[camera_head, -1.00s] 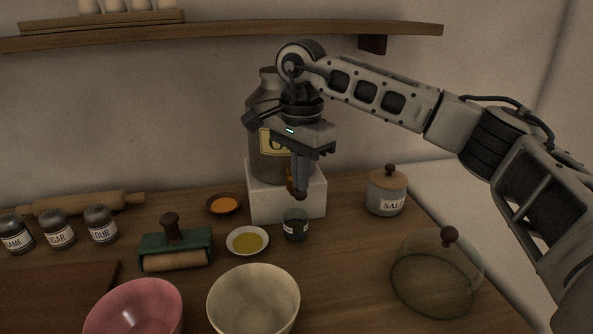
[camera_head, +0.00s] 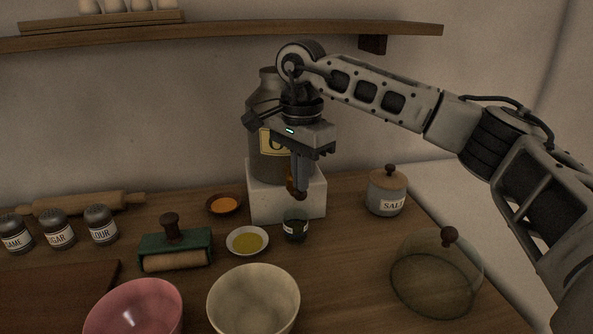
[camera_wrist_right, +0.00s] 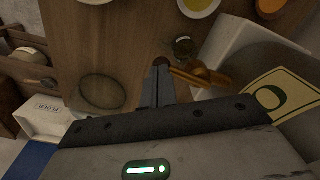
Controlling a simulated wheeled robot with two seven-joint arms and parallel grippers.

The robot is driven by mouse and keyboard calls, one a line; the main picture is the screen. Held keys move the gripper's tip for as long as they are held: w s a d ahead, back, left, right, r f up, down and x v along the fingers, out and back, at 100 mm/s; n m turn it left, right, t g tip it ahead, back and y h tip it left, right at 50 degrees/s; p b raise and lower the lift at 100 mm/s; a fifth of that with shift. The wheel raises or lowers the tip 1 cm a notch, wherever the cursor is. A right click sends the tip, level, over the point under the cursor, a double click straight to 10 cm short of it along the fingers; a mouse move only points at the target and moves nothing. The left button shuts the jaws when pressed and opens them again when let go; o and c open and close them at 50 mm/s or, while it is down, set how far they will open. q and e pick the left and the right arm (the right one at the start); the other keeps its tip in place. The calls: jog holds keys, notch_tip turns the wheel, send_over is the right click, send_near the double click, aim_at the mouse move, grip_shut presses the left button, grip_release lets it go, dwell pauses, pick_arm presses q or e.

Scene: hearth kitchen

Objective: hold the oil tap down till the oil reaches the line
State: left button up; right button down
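The oil jar (camera_head: 267,165), a grey can with a yellow label, stands on a white block (camera_head: 270,205), partly hidden by my right gripper. Its orange-brown tap (camera_wrist_right: 205,76) shows in the wrist view. My right gripper (camera_head: 301,188) points down at the tap, its fingers closed together with their tips (camera_wrist_right: 158,72) at the outer end of the tap lever. They seem to rest on it, not around it. A small dark glass (camera_head: 296,227) with a pale mark stands below the tap. It also shows in the wrist view (camera_wrist_right: 184,47). Its oil level is unclear. My left gripper is out of view.
A saucer of yellow oil (camera_head: 248,241) stands left of the glass, with an orange-filled bowl (camera_head: 223,204) behind it. A salt jar (camera_head: 386,195) and a glass dome (camera_head: 436,275) stand to the right. A cream bowl (camera_head: 253,300) and pink bowl (camera_head: 135,310) are in front.

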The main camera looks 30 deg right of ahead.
dwell(0.3)
notch_tip(320, 180, up, 7)
jog(key=p, duration=0.6)
dwell(0.9)
